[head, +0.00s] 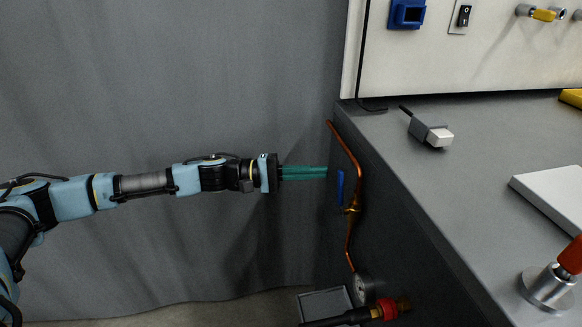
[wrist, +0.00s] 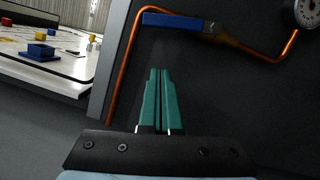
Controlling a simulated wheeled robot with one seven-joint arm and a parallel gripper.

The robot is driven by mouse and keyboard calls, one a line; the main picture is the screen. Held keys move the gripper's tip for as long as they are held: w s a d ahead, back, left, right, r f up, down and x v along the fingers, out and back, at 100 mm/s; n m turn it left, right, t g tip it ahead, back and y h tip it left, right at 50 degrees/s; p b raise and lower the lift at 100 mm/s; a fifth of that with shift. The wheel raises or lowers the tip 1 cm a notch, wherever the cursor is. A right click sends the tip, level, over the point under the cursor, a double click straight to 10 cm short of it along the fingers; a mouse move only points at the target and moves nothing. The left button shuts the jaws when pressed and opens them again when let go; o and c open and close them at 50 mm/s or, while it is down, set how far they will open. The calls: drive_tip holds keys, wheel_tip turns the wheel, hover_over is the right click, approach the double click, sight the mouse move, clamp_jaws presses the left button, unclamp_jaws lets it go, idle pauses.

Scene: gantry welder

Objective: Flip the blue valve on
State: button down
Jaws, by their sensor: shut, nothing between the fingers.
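The blue valve handle (head: 340,187) is on the side of the grey cabinet, by a brass valve body (head: 352,210) in a bent copper pipe (head: 357,170). The handle hangs upright, roughly in line with the pipe run. In the wrist view, the blue handle (wrist: 172,20) lies near the top, beyond my fingertips, with the brass body (wrist: 225,37) to its right. My gripper (head: 326,172) has its green fingers shut together and empty. The tips are close to the handle's upper left in the head view. Contact is not clear; in the wrist view (wrist: 159,72) a gap shows.
A pressure gauge (head: 362,288) and a red-collared hose fitting (head: 386,309) sit low on the cabinet side. The cabinet top (head: 440,185) edge runs right of the valve. A grey curtain (head: 180,80) hangs behind my arm; space left of the cabinet is free.

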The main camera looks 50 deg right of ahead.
sight(341, 188)
drive_tip(key=shift+s+a+r+p, duration=0.2)
drive_tip(key=shift+s+a+p, duration=0.1)
drive_tip(key=shift+s, duration=0.35)
drive_tip(key=shift+s+a+r+p, duration=0.15)
drive_tip(key=shift+s+a, duration=0.1)
drive_tip(key=shift+s, duration=0.4)
drive_tip(key=shift+s+a+r+p, duration=0.2)
drive_tip(key=shift+s+a+p, duration=0.1)
drive_tip(key=shift+s, duration=0.35)
drive_tip(key=m+b, duration=0.1)
drive_tip(key=s+a+r+m, duration=0.1)
drive_tip(key=m, duration=0.1)
drive_tip(key=shift+s+y+b, duration=0.2)
drive_tip(key=shift+y+b, duration=0.15)
drive_tip(key=shift+y, duration=0.05)
